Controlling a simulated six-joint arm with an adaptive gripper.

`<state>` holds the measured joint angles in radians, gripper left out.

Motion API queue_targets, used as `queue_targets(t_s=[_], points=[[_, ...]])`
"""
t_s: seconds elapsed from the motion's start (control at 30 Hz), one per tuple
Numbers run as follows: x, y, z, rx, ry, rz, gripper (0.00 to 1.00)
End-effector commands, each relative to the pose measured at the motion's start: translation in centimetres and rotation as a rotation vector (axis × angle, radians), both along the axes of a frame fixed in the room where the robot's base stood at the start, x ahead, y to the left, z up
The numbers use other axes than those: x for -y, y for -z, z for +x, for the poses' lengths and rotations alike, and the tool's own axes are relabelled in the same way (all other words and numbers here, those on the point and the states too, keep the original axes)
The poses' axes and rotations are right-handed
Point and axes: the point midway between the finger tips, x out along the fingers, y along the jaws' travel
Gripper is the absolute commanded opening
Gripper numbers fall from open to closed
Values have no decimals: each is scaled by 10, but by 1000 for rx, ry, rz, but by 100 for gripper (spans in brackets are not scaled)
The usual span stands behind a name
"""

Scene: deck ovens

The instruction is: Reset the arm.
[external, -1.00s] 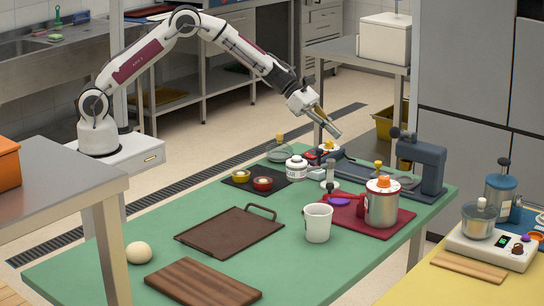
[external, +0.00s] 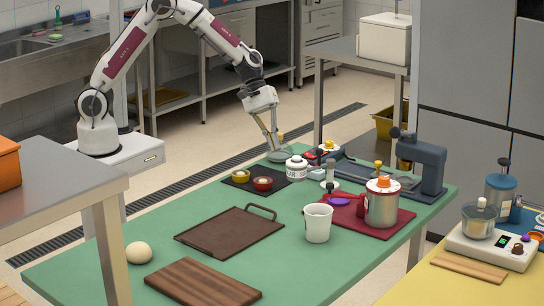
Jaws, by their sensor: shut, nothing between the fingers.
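My gripper (external: 276,147) points down above the far edge of the green table (external: 110,262), near a small clear glass dish (external: 281,156). Its fingers are close together with nothing seen between them. I cannot tell from this view whether the fingertips touch the dish. My arm rises from its base at the left and bends over toward the table.
Near the gripper are a white jar (external: 296,168) and a black mat (external: 240,184) with two small bowls. A white cup (external: 318,222), metal pot (external: 382,205), brown tray (external: 205,240), dough ball (external: 138,253) and wooden board (external: 200,284) stand nearer.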

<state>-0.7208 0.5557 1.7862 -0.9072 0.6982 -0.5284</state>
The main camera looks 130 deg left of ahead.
Motion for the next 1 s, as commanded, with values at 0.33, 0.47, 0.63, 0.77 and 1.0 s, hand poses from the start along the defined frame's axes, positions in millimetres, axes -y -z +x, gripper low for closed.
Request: queue_targets(t_s=[0.33,0.47,0.63,0.77,1.0], points=[[77,-37,-50,-37,406,188,0],[101,-49,-70,-48,542,251,0],[129,-64,-97,-58,711,332,0],[148,-74,-117,-65,832,393,0],[177,-90,-156,-76,1038,502,0]])
